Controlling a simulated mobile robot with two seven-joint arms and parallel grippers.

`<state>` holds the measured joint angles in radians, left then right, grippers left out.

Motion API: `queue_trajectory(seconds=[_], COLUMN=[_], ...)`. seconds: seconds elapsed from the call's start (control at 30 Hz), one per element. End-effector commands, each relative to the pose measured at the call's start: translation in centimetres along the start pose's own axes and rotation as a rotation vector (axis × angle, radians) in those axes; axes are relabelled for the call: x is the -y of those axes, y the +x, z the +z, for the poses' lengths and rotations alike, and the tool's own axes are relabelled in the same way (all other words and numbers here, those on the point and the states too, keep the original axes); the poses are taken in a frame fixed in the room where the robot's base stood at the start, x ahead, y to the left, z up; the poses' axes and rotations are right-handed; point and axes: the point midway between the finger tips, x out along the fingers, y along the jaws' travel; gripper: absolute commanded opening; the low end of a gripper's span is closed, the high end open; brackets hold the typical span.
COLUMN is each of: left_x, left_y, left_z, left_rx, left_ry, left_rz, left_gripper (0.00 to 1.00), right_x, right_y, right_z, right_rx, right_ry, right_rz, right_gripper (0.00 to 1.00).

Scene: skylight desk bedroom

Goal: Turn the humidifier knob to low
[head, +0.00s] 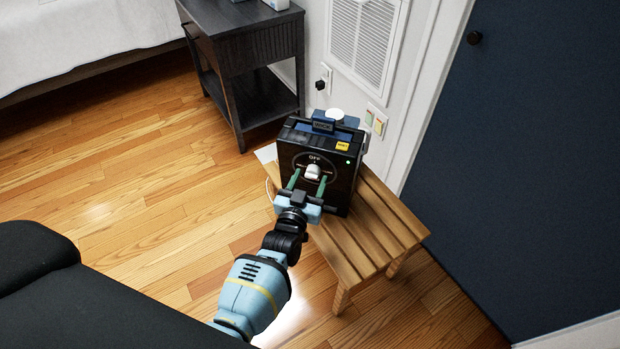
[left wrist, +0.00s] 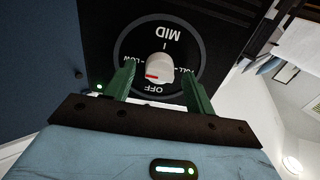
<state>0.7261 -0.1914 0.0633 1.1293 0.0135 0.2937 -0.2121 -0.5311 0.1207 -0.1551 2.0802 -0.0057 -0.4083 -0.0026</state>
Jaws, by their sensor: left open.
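The humidifier (head: 345,190) is a dark box standing on a slatted wooden bench, its dial face towards me. Its white knob (head: 312,171) sits in a round black dial with OFF at the top. In the left wrist view the dial appears upside down, and the knob (left wrist: 160,66) has a red mark on the side facing the OFF label. LOW, MID and FULL also show around it. My left gripper (head: 308,180) is open, its green fingers on either side of the knob with gaps visible in the left wrist view. My right gripper is out of view.
The wooden bench (head: 372,222) has bare slats to the right. A dark side table (head: 245,50) stands behind left, near a bed (head: 85,30). A wall vent (head: 362,40) and a blue door (head: 540,150) are behind and right. The floor at left is clear.

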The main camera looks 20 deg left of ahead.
Motion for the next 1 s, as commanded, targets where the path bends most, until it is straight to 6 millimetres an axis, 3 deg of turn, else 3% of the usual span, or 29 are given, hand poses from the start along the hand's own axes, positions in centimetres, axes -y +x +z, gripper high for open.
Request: queue_trajectory(seconds=[0.3, 0.5, 1.0], left_x=[-0.1, 0.0, -0.1], left_y=[-4.6, -6.6, -7.0], left_z=[-0.1, 0.0, 0.0], left_rx=[0.001, 0.001, 0.000], left_ry=[0.000, 0.000, 0.000], left_rz=[0.001, 0.000, 0.001], left_gripper=[0.55, 0.55, 0.55], right_x=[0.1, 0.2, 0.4], right_y=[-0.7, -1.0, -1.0], right_z=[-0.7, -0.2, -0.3], right_rx=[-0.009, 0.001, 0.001], right_ry=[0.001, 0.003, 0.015], right_rz=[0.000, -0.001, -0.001], right_gripper=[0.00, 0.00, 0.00])
